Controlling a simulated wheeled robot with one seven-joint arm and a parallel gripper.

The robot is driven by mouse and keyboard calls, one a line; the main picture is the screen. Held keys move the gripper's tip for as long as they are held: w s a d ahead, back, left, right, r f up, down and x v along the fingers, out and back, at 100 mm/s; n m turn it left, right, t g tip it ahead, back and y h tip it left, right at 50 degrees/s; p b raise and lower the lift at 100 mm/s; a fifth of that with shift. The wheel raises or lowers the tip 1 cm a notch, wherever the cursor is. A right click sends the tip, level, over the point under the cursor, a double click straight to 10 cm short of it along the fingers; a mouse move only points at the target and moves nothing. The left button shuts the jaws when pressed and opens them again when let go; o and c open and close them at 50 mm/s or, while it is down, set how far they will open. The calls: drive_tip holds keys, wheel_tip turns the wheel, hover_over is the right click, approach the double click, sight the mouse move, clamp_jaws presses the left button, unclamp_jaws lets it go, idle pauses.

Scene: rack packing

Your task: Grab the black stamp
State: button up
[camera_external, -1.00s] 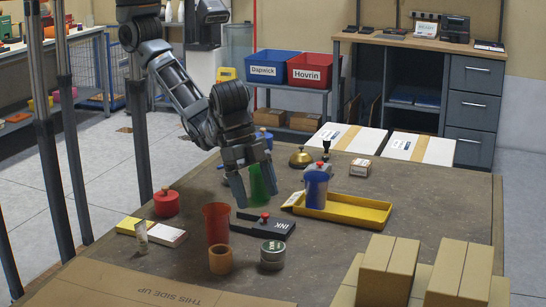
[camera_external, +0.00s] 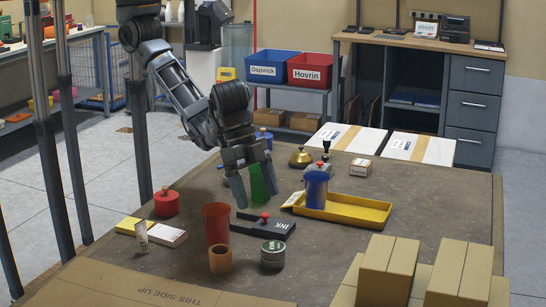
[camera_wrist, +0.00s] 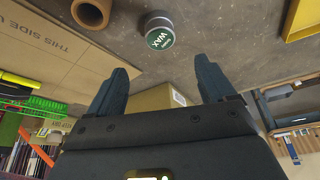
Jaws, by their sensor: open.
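A small upright object with a black knob handle (camera_external: 326,144), which looks like the black stamp, stands at the back of the table, behind the blue cup (camera_external: 316,192). Its lower part is partly hidden. My gripper (camera_external: 256,190) is open and empty, pointing down over the middle of the table, left of and nearer than the stamp. A green cup (camera_external: 264,178) shows beside and between the fingers; I cannot tell how near it is. In the wrist view my open gripper (camera_wrist: 162,82) has nothing between its fingers, and the stamp does not show.
A black ink pad (camera_external: 274,225) with a red knob, a red cup (camera_external: 216,225), a brown ring (camera_external: 220,260) and a wax tin (camera_external: 272,254) stand nearer. A yellow tray (camera_external: 362,212) lies right. A brass bell (camera_external: 300,158) and small box (camera_external: 360,167) flank the stamp.

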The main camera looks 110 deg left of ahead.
drive_tip(key=c, duration=0.5)
drive_tip(key=shift+o, duration=0.2)
